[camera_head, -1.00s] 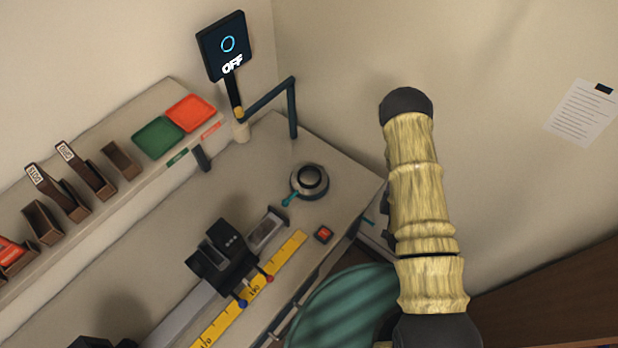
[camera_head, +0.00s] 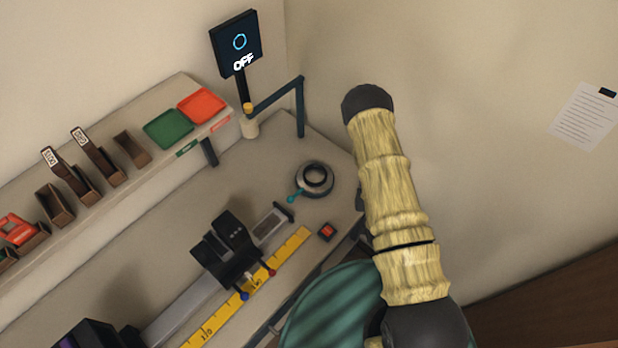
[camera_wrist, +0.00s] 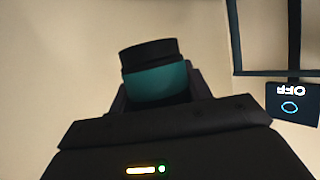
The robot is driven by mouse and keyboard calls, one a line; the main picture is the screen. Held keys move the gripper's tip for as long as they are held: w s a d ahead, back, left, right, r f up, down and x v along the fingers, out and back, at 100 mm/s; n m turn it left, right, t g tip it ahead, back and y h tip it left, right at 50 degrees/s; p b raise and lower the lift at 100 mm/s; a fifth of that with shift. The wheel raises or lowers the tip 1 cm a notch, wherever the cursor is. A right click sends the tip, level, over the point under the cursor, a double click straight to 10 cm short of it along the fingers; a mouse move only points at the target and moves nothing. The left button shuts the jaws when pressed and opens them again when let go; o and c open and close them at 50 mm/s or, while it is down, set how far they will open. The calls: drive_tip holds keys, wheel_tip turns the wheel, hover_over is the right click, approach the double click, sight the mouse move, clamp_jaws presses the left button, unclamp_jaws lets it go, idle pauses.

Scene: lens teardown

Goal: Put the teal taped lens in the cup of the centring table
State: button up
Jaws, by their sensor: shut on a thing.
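The teal taped lens (camera_wrist: 157,80), a short cylinder with a black rim and a teal band, shows in the wrist view. My gripper (camera_wrist: 160,96) is shut on it, with the dark jaws at its lower part. In the head view my arm hides the gripper and the lens. The centring table (camera_head: 314,179) is a round grey base with a dark ring-shaped cup and a small teal lever, at the far right of the bench. My arm is to the right of it. The cup looks empty.
A screen reading OFF (camera_head: 237,44) stands on a post behind the centring table, with a dark bent arm (camera_head: 301,105) beside it. A red button (camera_head: 327,231), yellow ruler (camera_head: 237,300) and black carriage (camera_head: 230,251) are nearer. Green (camera_head: 168,129) and red (camera_head: 202,105) trays sit on the shelf.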

drive_tip(key=shift+w+a+f+b, duration=0.2)
drive_tip(key=shift+w+a+b, duration=0.05)
drive_tip(key=shift+w+b, duration=0.05)
drive_tip(key=w+a+n+y+b, duration=0.2)
drive_tip(key=w+a+b, duration=0.3)
drive_tip(key=a, duration=0.4)
drive_tip(key=w+a+n+g+y+b, duration=0.1)
drive_tip(key=w+a+n+y+b, duration=0.1)
drive_tip(key=w+a+b, duration=0.4)
drive_tip(key=w+a+f+y, duration=0.1)
drive_tip(key=a, duration=0.1)
drive_tip(key=shift+w+a+n+b, duration=0.25)
drive_tip(key=shift+a+n+b, duration=0.05)
drive_tip(key=shift+a, duration=0.1)
drive_tip(key=shift+f+p, duration=0.7)
drive_tip(key=shift+f, duration=2.15)
drive_tip(key=shift+f+p, duration=0.5)
drive_tip(key=shift+f, duration=1.6)
